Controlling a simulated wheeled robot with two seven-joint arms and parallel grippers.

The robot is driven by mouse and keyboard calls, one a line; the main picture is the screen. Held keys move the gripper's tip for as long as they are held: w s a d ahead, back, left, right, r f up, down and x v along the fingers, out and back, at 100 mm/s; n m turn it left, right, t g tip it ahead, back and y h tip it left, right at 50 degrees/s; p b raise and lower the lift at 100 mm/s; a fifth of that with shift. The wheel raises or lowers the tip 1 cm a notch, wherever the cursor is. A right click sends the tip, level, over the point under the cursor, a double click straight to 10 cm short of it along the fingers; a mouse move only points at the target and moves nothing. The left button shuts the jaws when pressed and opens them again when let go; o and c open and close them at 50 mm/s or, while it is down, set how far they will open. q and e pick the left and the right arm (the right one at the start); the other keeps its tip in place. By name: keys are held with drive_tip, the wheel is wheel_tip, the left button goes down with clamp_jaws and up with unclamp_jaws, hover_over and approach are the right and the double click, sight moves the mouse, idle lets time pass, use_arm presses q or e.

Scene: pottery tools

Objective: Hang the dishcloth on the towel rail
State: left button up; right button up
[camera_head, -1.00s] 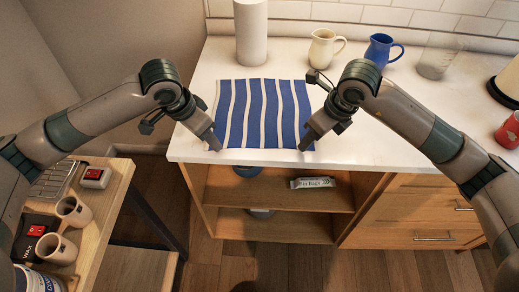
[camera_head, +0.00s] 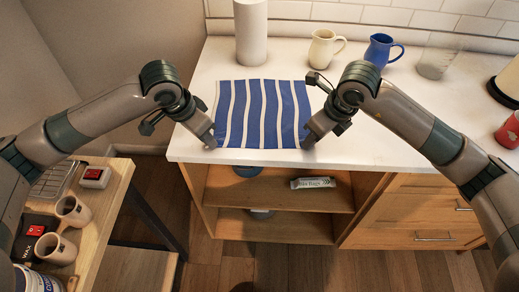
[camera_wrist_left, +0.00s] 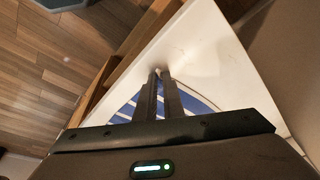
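The dishcloth (camera_head: 262,112), blue with wavy white stripes, lies flat on the white counter near its front edge. My left gripper (camera_head: 211,142) is at its front left corner. In the left wrist view its fingers (camera_wrist_left: 160,76) are close together at the cloth's corner, with blue cloth (camera_wrist_left: 204,101) on both sides; it looks shut on that corner. My right gripper (camera_head: 308,143) is at the front right corner. Its fingertips are too small to tell whether they grip the cloth. I see no towel rail in these views.
A paper roll (camera_head: 251,32), a cream jug (camera_head: 325,48), a blue jug (camera_head: 382,50) and a clear glass (camera_head: 437,62) stand behind. A red mug (camera_head: 508,132) is at the right. Open shelves (camera_head: 270,190) lie below the counter. A wooden side table (camera_head: 105,205) holds cups at left.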

use_arm(q)
clamp_jaws()
use_arm(e)
clamp_jaws()
use_arm(q)
drive_tip(key=shift+r, duration=0.15)
use_arm(e)
drive_tip(key=shift+r, duration=0.1)
